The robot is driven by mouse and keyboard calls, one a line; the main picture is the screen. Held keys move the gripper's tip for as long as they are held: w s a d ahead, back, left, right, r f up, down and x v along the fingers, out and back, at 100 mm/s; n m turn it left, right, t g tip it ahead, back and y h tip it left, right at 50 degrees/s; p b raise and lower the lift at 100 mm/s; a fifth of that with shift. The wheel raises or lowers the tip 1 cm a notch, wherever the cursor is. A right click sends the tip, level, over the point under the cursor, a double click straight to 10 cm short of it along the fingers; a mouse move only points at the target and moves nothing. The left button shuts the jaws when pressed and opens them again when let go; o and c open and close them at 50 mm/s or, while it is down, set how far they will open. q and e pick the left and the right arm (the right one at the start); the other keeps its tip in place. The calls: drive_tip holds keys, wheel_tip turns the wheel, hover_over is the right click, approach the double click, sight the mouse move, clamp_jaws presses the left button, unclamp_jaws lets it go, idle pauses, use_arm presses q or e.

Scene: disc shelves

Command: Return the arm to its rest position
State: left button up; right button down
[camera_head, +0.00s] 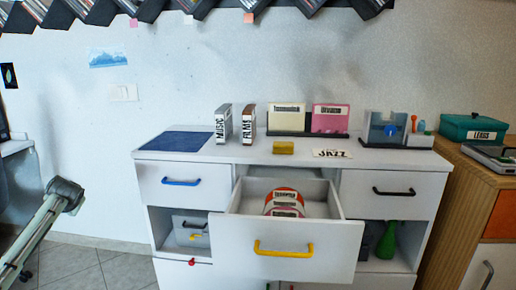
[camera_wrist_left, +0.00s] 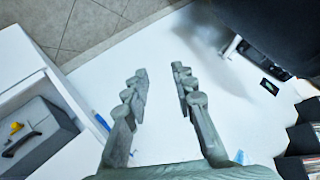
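My left gripper (camera_wrist_left: 160,75) shows in the left wrist view, its two grey-green fingers apart with nothing between them. Behind it are the white wall and, at the top, the tiled floor. In the head view a grey-green part with a dark end, seemingly my left arm (camera_head: 42,225), comes in at the lower left, in front of the wall and apart from the white cabinet (camera_head: 185,183). My right gripper is in neither view.
The cabinet's middle drawer (camera_head: 290,238) is pulled out, with round labelled discs (camera_head: 284,203) inside. Disc shelves (camera_head: 205,8) hang above. A wooden cabinet (camera_head: 455,200) stands at right. A desk edge (camera_head: 15,147) shows at left.

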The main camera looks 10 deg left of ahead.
use_arm(q)
drive_tip(key=s+d+f+m+h, duration=0.1)
drive_tip(key=s+d+f, duration=0.2)
drive_tip(key=d+f, duration=0.35)
drive_tip(key=s+d+f+m+g+h, duration=0.1)
drive_tip(key=s+d+f, duration=0.35)
drive_tip(key=f, duration=0.25)
drive_tip(key=s+d+f+h, duration=0.2)
drive_tip(key=s+d+f, duration=0.1)
drive_tip(key=d+f, duration=0.4)
drive_tip(key=s+d+f+g+h, duration=0.1)
drive_tip(key=s+d+f, duration=0.4)
drive_tip(key=s+d, duration=0.4)
drive_tip(key=s+d+f+g+h, duration=0.1)
drive_tip(key=s+d+f+h, duration=0.1)
drive_tip(key=s+d+f, duration=0.3)
drive_tip(key=s+d, duration=0.4)
drive_tip(key=s, duration=0.6)
drive_tip(key=shift+s+f+g, duration=0.2)
drive_tip(key=shift+f+g, duration=0.1)
drive_tip(key=shift+f, duration=0.05)
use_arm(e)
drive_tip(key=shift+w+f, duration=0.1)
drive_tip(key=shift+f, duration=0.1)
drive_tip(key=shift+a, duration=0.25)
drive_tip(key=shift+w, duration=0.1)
